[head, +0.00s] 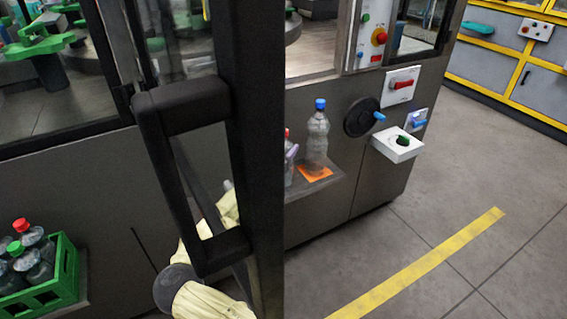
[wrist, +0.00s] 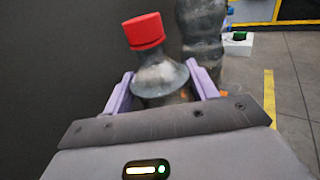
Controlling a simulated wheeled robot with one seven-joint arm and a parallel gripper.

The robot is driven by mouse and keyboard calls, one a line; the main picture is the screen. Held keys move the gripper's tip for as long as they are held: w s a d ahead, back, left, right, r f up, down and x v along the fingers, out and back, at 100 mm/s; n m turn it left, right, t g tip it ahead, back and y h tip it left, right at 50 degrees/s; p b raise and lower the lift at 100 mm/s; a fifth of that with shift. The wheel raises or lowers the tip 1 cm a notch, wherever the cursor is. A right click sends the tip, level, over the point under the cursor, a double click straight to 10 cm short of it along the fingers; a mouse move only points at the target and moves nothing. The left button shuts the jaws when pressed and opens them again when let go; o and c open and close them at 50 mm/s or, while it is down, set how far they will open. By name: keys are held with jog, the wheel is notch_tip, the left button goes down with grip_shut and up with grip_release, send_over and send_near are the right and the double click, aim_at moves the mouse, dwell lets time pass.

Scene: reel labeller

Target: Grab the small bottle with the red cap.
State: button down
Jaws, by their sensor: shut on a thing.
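The small bottle with the red cap (wrist: 146,32) stands between the two purple fingers of my gripper (wrist: 160,82) in the wrist view. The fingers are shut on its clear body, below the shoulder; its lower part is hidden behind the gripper. In the head view only a sliver of this bottle (head: 287,134) and one purple finger show beside the dark door frame, which hides the rest. A taller clear bottle with a blue cap (head: 317,133) stands on the shelf to its right; its body also shows behind in the wrist view (wrist: 203,40).
A dark door frame with a handle (head: 183,95) stands in front of my arm. An orange card (head: 314,173) lies on the shelf (head: 322,190). A green crate (head: 66,265) holds several bottles at lower left. A black handwheel (head: 361,117) and white box (head: 397,145) jut out at right.

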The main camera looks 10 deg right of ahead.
jog(key=shift+d+r, duration=0.1)
jog(key=shift+r, duration=0.05)
notch_tip(320, 180, up, 10)
jog(key=shift+f+p, duration=0.1)
jog(key=shift+p, duration=0.8)
